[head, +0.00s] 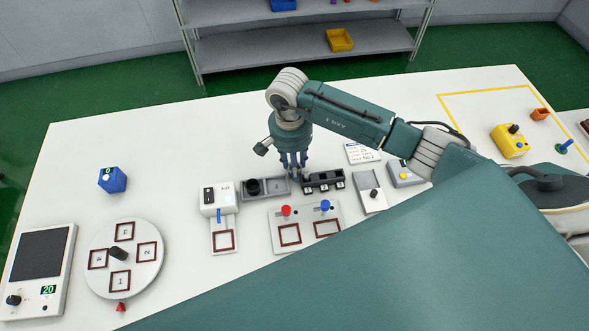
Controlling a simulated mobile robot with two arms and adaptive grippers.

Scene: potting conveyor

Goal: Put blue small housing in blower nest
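I cannot make out for certain which thing is the blue small housing; a blue box (112,180) with a green 0 on it stands at the left of the white table. No part is plainly marked as the blower nest. A white unit (217,198) with a blue lever has a brown square frame (223,240) in front of it, which looks empty. My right gripper (296,174) points down between a grey tray with a black round part (252,187) and a black slotted block (323,180). Its fingers are small and partly hidden, and no held thing shows. My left gripper is not in view.
A round plate (97,277) with several numbered square frames is at the left, beside a panel (45,240) showing 20. A two-frame plate (307,245) with red and blue knobs lies in front of the gripper. A yellow box (511,140) stands at the right.

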